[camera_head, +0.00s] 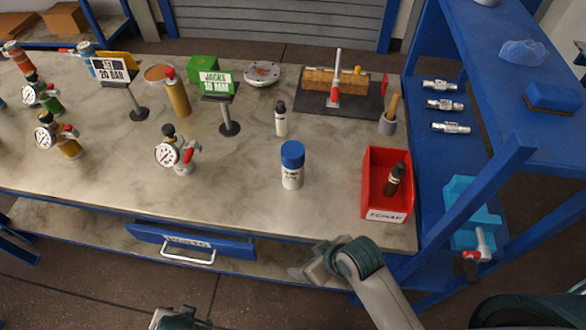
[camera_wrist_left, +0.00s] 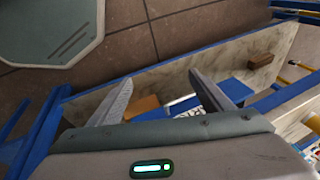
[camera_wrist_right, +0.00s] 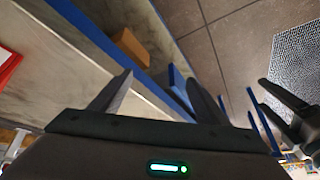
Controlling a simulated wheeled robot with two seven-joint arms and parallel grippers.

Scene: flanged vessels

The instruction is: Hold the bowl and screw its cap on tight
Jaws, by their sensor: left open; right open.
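The bowl (camera_head: 291,179) looks like a white labelled cylinder, standing upright near the front middle of the bench. Its blue cap (camera_head: 292,154) sits on top; how tight it is cannot be seen. My right gripper (camera_head: 308,262) is open and empty, in front of the bench edge and below right of the bowl. My left gripper (camera_head: 174,318) only just shows at the bottom edge. In the left wrist view the left gripper (camera_wrist_left: 165,95) has its fingers apart with nothing between them. The right wrist view shows the right gripper (camera_wrist_right: 160,97) likewise empty. Neither touches the bowl.
A red scrap bin (camera_head: 387,185) holding a dark bottle stands right of the bowl. A blue drawer (camera_head: 190,241) is at the front. The bench around the bowl is clear.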

